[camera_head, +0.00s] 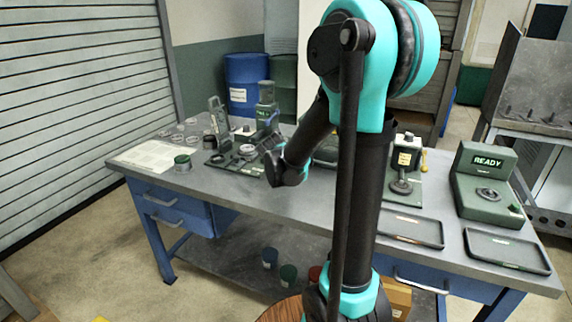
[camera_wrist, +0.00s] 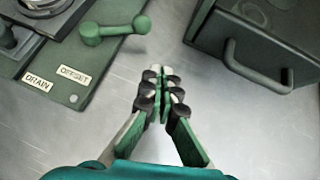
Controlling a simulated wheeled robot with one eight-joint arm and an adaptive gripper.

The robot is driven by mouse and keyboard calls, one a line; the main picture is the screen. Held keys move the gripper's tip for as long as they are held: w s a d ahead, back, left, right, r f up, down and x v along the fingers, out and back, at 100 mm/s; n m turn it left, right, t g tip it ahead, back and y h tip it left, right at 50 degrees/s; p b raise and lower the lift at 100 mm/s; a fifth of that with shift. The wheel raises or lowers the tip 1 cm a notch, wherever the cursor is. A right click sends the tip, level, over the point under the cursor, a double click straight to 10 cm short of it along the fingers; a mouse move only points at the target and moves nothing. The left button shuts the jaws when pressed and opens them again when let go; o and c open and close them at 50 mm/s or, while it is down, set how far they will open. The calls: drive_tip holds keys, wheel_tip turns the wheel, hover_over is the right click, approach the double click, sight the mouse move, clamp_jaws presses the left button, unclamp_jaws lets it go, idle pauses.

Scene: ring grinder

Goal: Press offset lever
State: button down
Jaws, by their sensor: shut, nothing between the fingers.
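The offset lever (camera_wrist: 115,29) is a green crank-like handle with round knobs, at the upper left of the wrist view. It stands on a green plate (camera_wrist: 100,58) beside a white OFFSET label (camera_wrist: 74,74). My gripper (camera_wrist: 162,88) is shut and empty, with its fingertips below and to the right of the lever, apart from it in the picture. The height gap between them is unclear. In the head view my arm reaches over the bench to the green machine (camera_head: 236,165), where the lever is too small to make out.
A DRAIN label (camera_wrist: 37,82) and part of another green control are at the left of the wrist view. A dark green box with a bar handle (camera_wrist: 262,78) stands at the right. Bare bench (camera_wrist: 60,135) lies between. A READY unit (camera_head: 487,180) and trays (camera_head: 506,250) stand farther right.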

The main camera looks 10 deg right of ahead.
drive_tip(key=s+r, duration=0.5)
drive_tip(key=s, duration=0.1)
drive_tip(key=shift+s+r, duration=0.15)
drive_tip(key=shift+s, duration=0.1)
drive_tip(key=shift+a, duration=0.1)
idle(0.3)
